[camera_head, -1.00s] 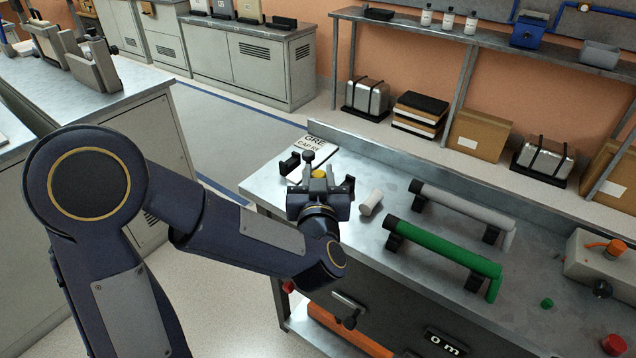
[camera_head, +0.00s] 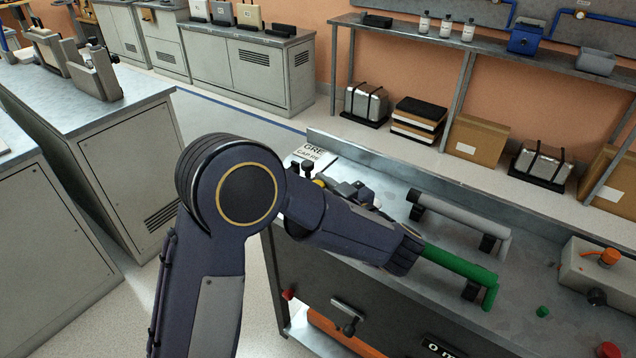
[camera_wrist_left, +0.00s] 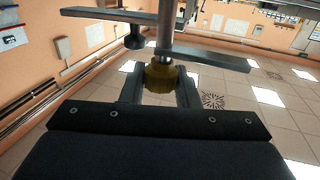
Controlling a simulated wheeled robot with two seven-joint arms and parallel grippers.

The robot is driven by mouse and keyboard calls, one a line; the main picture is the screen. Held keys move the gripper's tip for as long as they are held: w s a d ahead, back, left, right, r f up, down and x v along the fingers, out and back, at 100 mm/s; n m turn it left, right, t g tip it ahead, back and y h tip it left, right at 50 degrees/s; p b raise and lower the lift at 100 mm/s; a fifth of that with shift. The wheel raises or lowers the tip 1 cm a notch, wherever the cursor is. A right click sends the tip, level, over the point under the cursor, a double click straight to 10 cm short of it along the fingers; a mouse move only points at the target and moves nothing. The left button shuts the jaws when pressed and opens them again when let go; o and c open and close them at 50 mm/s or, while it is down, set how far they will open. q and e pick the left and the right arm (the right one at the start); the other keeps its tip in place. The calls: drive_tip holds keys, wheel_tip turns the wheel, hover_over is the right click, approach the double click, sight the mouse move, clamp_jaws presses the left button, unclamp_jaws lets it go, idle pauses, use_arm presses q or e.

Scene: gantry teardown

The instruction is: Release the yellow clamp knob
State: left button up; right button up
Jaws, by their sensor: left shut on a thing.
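The yellow clamp knob (camera_wrist_left: 161,76) shows large in the left wrist view, below a grey metal post and flat bar. My left gripper (camera_wrist_left: 160,88) has a finger on each side of the knob and is shut on it. In the head view only a small part of the yellow knob (camera_head: 318,182) shows at the bench's left end. My left gripper (camera_head: 347,189) is beside it there, partly hidden behind my forearm. My right gripper is in neither view.
A green pipe (camera_head: 458,264) and a grey pipe (camera_head: 463,220) rest on black supports on the bench (camera_head: 540,250). A lettered card (camera_head: 312,154) lies at the back left corner. A shelf (camera_head: 440,40) with bottles stands behind.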

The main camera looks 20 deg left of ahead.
use_arm(q)
drive_tip(key=shift+r, duration=0.15)
idle(0.3)
drive_tip(key=o, duration=1)
drive_tip(key=shift+c, duration=0.2)
drive_tip(key=v, duration=0.7)
drive_tip(key=shift+d, duration=0.35)
drive_tip(key=shift+s, duration=0.15)
